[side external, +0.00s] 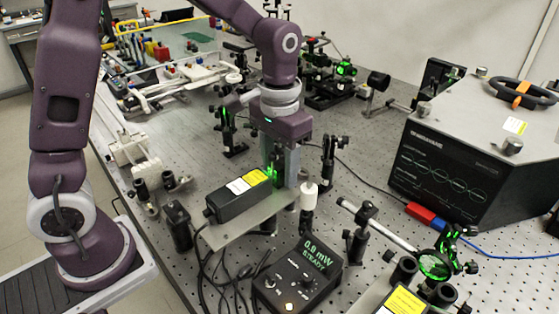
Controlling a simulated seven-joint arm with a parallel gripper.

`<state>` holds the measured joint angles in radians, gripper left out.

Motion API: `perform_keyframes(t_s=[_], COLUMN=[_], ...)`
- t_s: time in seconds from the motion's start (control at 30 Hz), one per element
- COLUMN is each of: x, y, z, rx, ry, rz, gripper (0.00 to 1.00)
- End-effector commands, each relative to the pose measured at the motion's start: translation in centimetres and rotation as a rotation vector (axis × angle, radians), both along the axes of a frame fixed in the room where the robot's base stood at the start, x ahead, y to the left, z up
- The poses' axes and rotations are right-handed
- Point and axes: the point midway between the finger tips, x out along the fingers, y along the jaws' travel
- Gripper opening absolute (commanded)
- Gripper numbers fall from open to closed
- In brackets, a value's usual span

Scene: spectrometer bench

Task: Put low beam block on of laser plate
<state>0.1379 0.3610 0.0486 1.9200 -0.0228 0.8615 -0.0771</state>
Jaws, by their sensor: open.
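The laser plate (222,238) is a flat grey plate in the middle of the side view, raised above the bench. A black laser box (238,196) with yellow and white labels lies on it. My gripper (282,178) points down at the plate's far right end, just behind the laser box. Its jaws are open, and green light shows at the fingers. The fingertips are partly hidden by the laser box, so I cannot tell what is between them. I cannot single out the low beam block for certain. A small black block (178,226) stands left of the plate.
A white-topped post (309,195) stands close to the plate's right end. Black posts (329,160) stand behind on the right. A large black instrument (455,165) fills the right.

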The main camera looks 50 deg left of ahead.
Motion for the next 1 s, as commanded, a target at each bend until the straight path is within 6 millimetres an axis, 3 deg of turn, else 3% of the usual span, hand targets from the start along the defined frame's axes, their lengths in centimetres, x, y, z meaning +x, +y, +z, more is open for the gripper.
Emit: perform_keyframes(t_s=[0.13,0.43,0.6,0.77,0.87,1.0], x=[0.2,0.1,0.0,-0.2,-2.5,-9.4], y=[0.0,0.0,0.0,0.1,0.7,2.2], z=[2.4,10.2,12.0,12.4,13.7,15.0], rx=[-0.001,0.0,0.0,-0.001,-0.011,-0.024], ry=[-0.007,-0.005,-0.002,-0.006,-0.062,-0.224], rz=[0.0,0.0,0.0,0.0,0.002,0.004], gripper=[0.49,0.49,0.49,0.49,0.49,0.49])
